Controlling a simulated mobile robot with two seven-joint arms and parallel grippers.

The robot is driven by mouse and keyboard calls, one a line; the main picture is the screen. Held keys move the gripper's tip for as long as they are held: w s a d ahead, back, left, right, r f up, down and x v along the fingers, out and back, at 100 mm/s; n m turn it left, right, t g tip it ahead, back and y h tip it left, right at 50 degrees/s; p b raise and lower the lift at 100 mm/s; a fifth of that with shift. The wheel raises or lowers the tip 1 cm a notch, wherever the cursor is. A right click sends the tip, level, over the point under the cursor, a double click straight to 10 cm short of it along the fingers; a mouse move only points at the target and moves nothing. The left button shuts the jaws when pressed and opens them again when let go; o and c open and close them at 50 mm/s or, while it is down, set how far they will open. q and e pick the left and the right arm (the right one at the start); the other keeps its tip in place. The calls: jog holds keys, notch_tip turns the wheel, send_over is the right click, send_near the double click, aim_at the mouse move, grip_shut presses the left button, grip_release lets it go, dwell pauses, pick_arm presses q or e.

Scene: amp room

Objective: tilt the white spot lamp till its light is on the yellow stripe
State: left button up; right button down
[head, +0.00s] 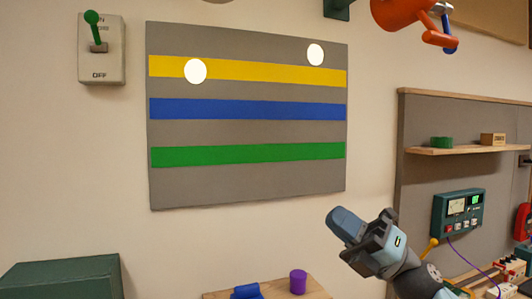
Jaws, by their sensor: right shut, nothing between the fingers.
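A grey wall board (247,190) carries a yellow stripe (265,71) near its top. One round white light spot (195,71) lies on the left part of the yellow stripe, spilling slightly past its lower edge. A second white light spot (315,55) lies on bare grey just above the stripe's right part. I cannot tell which lamp makes which spot; no white lamp is in view. My right gripper (346,224) is shut and empty, below the board's lower right corner, apart from everything. My left gripper is not in view.
Blue (245,109) and green (245,153) stripes run below. An orange lamp-like fixture (398,14) hangs top right, cut off. A switch with a green lever (92,20) is at left. A wooden surface (268,290) holds a purple cylinder (298,281). A shelf (465,150) stands right.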

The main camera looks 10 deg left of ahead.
jog(key=s+a+r+n+g+h, duration=0.1)
jog(key=s+a+r+n+h, duration=0.1)
jog(key=s+r+n+h, duration=0.35)
jog(key=s+a+r+n+h+p, duration=0.1)
jog(key=s+a+r+n+h, duration=0.15)
jog(key=r+n, duration=0.6)
jog(key=s+a+r+n+g+h, duration=0.1)
jog(key=s+a+r+n+h, duration=0.25)
jog(key=r, duration=0.65)
jog(key=s+d+r+t+h, duration=0.35)
jog(key=s+r+t, duration=0.25)
jog(key=r, duration=0.3)
jog(key=s+d+r+t+h, duration=0.2)
jog(key=s+r+t+h, duration=0.3)
jog(key=r, duration=0.5)
jog(key=w+a+f+y+p, duration=0.1)
jog(key=w+a+f+p, duration=0.3)
jog(key=w+a+f, duration=0.2)
jog(key=w+f, duration=0.1)
jog(key=w, duration=0.1)
jog(key=shift+w+a+f+t, duration=0.3)
jog(key=shift+w+a+t, duration=0.05)
jog(key=shift+w+t, duration=0.05)
